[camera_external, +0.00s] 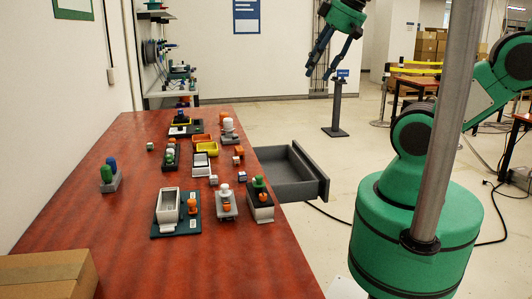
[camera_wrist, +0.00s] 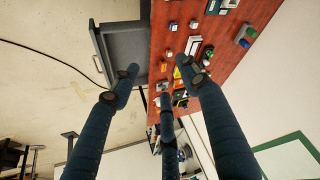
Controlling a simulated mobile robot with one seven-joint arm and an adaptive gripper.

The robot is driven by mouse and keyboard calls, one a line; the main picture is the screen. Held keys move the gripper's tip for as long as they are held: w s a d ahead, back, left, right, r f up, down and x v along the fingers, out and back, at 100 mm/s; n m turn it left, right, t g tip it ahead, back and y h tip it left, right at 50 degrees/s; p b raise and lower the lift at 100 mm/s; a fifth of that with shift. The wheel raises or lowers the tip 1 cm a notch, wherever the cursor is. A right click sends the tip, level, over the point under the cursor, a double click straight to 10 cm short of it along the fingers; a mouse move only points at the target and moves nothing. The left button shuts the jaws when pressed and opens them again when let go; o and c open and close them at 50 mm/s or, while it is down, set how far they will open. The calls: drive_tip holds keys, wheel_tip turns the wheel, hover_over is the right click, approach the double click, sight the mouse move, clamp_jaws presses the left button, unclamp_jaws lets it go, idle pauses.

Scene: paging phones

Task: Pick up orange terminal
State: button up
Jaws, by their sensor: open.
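Several small orange pieces stand on the red table. One orange piece (camera_external: 192,206) is on a dark blue board beside a grey tray. Another orange piece (camera_external: 226,206) is on a grey stand. A third orange piece (camera_external: 262,197) is on a black and white holder at the table's right edge. More orange pieces lie farther back. I cannot tell which one is the orange terminal. My gripper (camera_external: 319,72) is open and empty, high above the floor, right of the table and apart from everything. Its spread fingers (camera_wrist: 158,76) cover part of the table in the wrist view.
An open grey drawer (camera_external: 290,178) juts from the table's right side, below my gripper. A cardboard box (camera_external: 45,275) sits at the near left. A green and blue piece in a grey holder (camera_external: 110,183) stands at the left. The table's near middle is clear.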

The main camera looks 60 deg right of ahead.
drive_tip(key=shift+w, duration=0.1)
drive_tip(key=m+g+p, duration=0.4)
drive_tip(key=m+g, duration=0.2)
drive_tip(key=m, duration=2)
hover_over(235, 158)
wheel_tip(235, 158, down, 23)
drive_tip(key=shift+r, duration=0.15)
drive_tip(key=shift+f+b, duration=0.95)
drive_tip(key=shift+f, duration=3.35)
